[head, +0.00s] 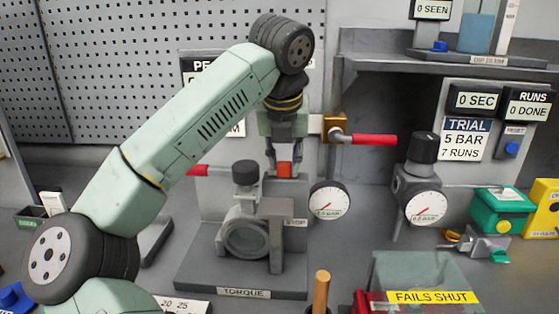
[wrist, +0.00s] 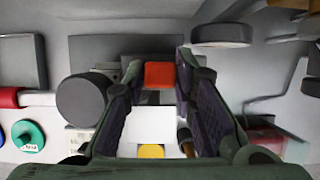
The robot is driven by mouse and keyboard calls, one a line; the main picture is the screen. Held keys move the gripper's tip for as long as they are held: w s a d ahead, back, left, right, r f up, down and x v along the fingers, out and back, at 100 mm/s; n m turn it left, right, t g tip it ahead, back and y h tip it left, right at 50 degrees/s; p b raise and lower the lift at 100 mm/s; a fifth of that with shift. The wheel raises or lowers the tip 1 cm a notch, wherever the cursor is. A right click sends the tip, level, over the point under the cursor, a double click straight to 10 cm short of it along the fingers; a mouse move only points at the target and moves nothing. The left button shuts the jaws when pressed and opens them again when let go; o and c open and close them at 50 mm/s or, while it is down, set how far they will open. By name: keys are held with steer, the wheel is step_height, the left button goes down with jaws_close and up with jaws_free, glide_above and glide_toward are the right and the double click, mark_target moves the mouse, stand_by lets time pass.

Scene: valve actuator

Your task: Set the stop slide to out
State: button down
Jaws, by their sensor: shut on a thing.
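The stop slide shows as an orange-red block (head: 284,169) on top of the grey valve fixture, above a partly covered label ending in "OP" (head: 296,222). My gripper (head: 284,160) points down from above, with its fingertips at the block. In the wrist view the orange-red block (wrist: 159,75) sits between the two finger pads of my gripper (wrist: 158,72), and the jaws are closed on its sides. I cannot tell from these views whether the slide stands in or out. The fixture's base carries a "TORQUE" label (head: 243,293).
A dark round knob (head: 245,172) stands close left of my gripper; it also shows in the wrist view (wrist: 82,99). A gauge (head: 328,202) is close right. A red lever (head: 374,139) extends right behind the gripper, and another red handle (head: 197,170) lies left.

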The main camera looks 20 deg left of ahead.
steer(key=shift+w+d, duration=0.15)
steer(key=shift+d, duration=0.35)
steer(key=shift+w+d, duration=0.15)
steer(key=shift+d, duration=0.35)
steer(key=c, duration=1.6)
jaws_free()
steer(key=shift+s+r, duration=0.1)
steer(key=shift+r, duration=0.05)
steer(key=v, duration=1.2)
steer(key=shift+s, duration=0.1)
